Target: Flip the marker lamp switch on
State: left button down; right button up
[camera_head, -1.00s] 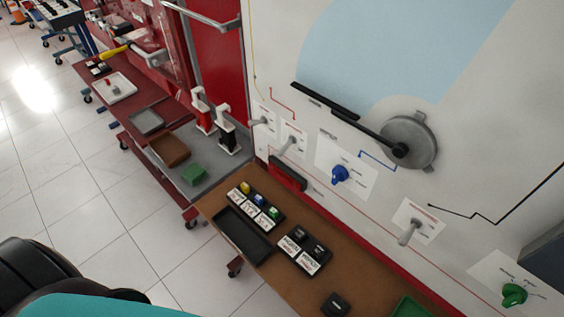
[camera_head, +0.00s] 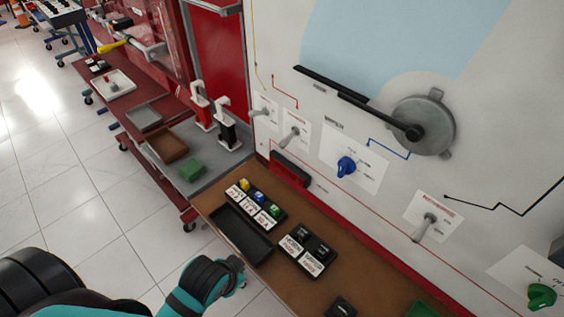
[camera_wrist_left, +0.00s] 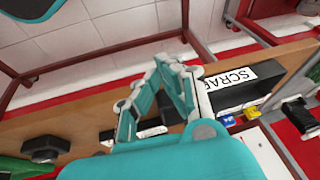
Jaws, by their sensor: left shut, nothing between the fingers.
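Grey lever toggle switches stand on the pale upright panel in the head view: one at the far left (camera_head: 260,112), one beside it (camera_head: 292,136) and one lower right (camera_head: 425,227). Their labels are too small to read, so I cannot tell which is the marker lamp switch. My left gripper (camera_head: 238,270) is at the front edge of the brown bench, below and apart from the panel switches. In the left wrist view its teal and grey fingers (camera_wrist_left: 165,70) are closed together and empty. My right gripper is not in view.
A blue rotary knob (camera_head: 346,166), a green knob (camera_head: 541,296) and a large grey disc with a black handle (camera_head: 423,124) are on the panel. The brown bench (camera_head: 365,275) holds a black tray (camera_head: 240,232) and labelled blocks. A red cart stands to the left.

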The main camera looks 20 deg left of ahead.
pick_arm(q)
jog(key=w+a+r+m+t, duration=0.1)
jog(key=w, duration=0.1)
jog(key=w+a+r+m+t+y, duration=0.1)
jog(key=w+a+r+m, duration=0.1)
jog(key=w, duration=0.1)
jog(key=w+a+r+m+t, duration=0.1)
jog(key=w+t, duration=0.1)
jog(key=shift+w+a+r, duration=0.2)
jog(key=shift+w+a, duration=0.1)
jog(key=shift+w, duration=0.05)
jog(key=w+a+r+m+t+h, duration=0.1)
jog(key=w+r+m+t, duration=0.3)
jog(key=m, duration=0.3)
jog(key=w+a+r+m+t+h, duration=0.1)
jog(key=w+r+m+t, duration=0.25)
jog(key=w+m, duration=0.3)
jog(key=d+m+h, duration=0.1)
jog(key=m+h, duration=0.2)
jog(key=m, duration=0.2)
jog(key=d+m+h, duration=0.2)
jog(key=m+h, duration=0.1)
jog(key=m, duration=0.3)
jog(key=d+m+h, duration=0.1)
jog(key=m+h, duration=0.1)
jog(key=m, duration=0.3)
jog(key=shift+s+d+m+h, duration=0.15)
jog(key=shift+d+m+h, duration=0.05)
jog(key=shift+m+h, duration=0.2)
